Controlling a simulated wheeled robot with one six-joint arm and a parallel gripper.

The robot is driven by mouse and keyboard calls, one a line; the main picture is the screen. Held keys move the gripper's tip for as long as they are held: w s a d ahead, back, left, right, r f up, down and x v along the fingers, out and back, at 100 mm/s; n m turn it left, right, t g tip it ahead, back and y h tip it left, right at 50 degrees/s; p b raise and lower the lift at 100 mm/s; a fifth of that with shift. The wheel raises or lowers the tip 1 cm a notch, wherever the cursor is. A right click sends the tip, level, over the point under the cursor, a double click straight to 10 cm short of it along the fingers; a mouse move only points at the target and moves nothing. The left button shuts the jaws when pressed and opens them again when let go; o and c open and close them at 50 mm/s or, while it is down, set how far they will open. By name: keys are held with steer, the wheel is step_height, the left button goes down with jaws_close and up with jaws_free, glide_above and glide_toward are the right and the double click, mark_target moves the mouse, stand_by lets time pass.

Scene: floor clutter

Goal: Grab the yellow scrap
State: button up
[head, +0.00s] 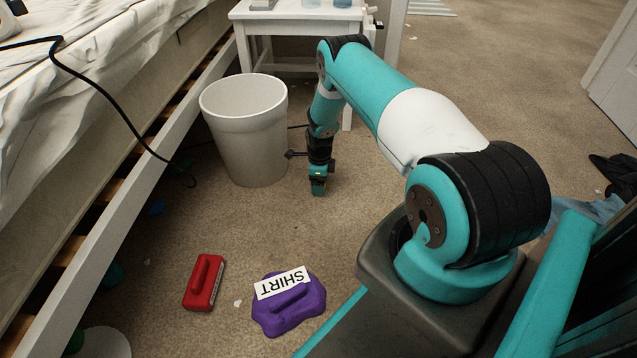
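I cannot make out a yellow scrap for certain in the head view. A tiny yellowish speck shows at the end of my arm, but it is too small to tell whether it is a scrap or part of my gripper. My gripper (318,189) points down close to the carpet, just right of the white bin (248,140). It is small and seen from behind, so its fingers and anything between them cannot be made out.
The bed frame (130,190) runs along the left, with a black cable (110,105) hanging over it. A white table (300,18) stands behind the bin. A red object (204,283) and a purple piece labelled SHIRT (290,312) lie in front. Carpet between is mostly clear.

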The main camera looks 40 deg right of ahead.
steer(key=c, duration=0.9)
